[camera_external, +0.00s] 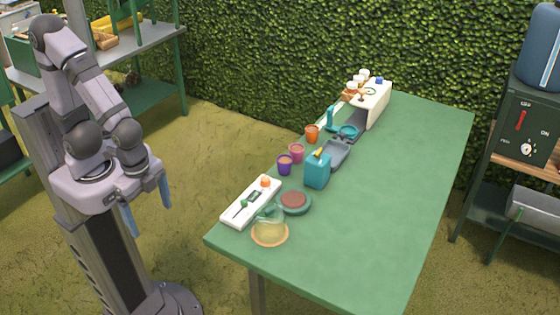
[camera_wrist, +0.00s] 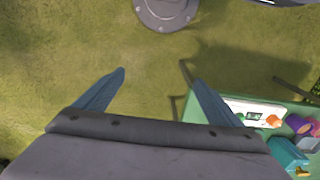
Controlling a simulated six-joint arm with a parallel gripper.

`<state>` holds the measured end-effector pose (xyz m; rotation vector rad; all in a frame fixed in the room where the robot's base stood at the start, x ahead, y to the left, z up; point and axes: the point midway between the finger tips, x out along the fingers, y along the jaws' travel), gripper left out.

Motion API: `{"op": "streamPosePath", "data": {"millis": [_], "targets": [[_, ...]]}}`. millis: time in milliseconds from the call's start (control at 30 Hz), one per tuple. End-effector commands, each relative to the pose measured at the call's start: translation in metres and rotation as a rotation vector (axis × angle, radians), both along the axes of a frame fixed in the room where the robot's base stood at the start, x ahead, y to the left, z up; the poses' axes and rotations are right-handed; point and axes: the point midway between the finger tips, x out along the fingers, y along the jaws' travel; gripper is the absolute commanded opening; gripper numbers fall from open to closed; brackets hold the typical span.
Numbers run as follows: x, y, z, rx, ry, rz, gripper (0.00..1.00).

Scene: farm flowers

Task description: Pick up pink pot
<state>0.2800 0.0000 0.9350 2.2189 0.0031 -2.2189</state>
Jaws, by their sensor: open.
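The pink pot (camera_external: 296,153) stands upright on the green table (camera_external: 390,210), between an orange pot (camera_external: 312,133) and a purple pot (camera_external: 284,164). A small part of the pink pot (camera_wrist: 316,128) seems to show at the right edge of the wrist view, beside the purple pot (camera_wrist: 298,124). My gripper (camera_external: 148,213) is off the table to its left, with its blue fingers pointing down. In the wrist view the fingers (camera_wrist: 160,82) are spread apart with only grass between them.
A white box (camera_external: 375,103) is at the table's far end. The table's right side is clear.

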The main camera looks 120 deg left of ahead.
Motion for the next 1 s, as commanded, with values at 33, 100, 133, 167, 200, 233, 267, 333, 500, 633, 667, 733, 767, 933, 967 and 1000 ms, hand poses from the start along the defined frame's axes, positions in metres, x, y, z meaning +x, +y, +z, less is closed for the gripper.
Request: {"op": "streamPosePath", "data": {"millis": [33, 100, 133, 167, 200, 233, 267, 333, 500, 633, 667, 733, 767, 933, 967, 1000], "targets": [[0.0, 0.0, 0.0, 0.0, 0.0, 0.0, 0.89], [0.0, 0.0, 0.0, 0.0, 0.0, 0.0, 0.89], [0.0, 0.0, 0.0, 0.0, 0.0, 0.0, 0.89], [0.0, 0.0, 0.0, 0.0, 0.0, 0.0, 0.89], [0.0, 0.0, 0.0, 0.0, 0.0, 0.0, 0.89], [0.0, 0.0, 0.0, 0.0, 0.0, 0.0, 0.89], [0.0, 0.0, 0.0, 0.0, 0.0, 0.0, 0.89], [0.0, 0.0, 0.0, 0.0, 0.0, 0.0, 0.72], [0.0, 0.0, 0.0, 0.0, 0.0, 0.0, 0.48], [0.0, 0.0, 0.0, 0.0, 0.0, 0.0, 0.48], [0.0, 0.0, 0.0, 0.0, 0.0, 0.0, 0.48], [0.0, 0.0, -0.001, -0.001, 0.002, 0.005, 0.48], [0.0, 0.0, -0.001, -0.004, 0.004, 0.012, 0.48], [0.0, 0.003, -0.012, -0.054, 0.05, 0.157, 0.48], [0.0, 0.004, -0.015, -0.071, 0.065, 0.206, 0.48], [0.001, 0.004, -0.019, -0.1, 0.086, 0.283, 0.48]]}}
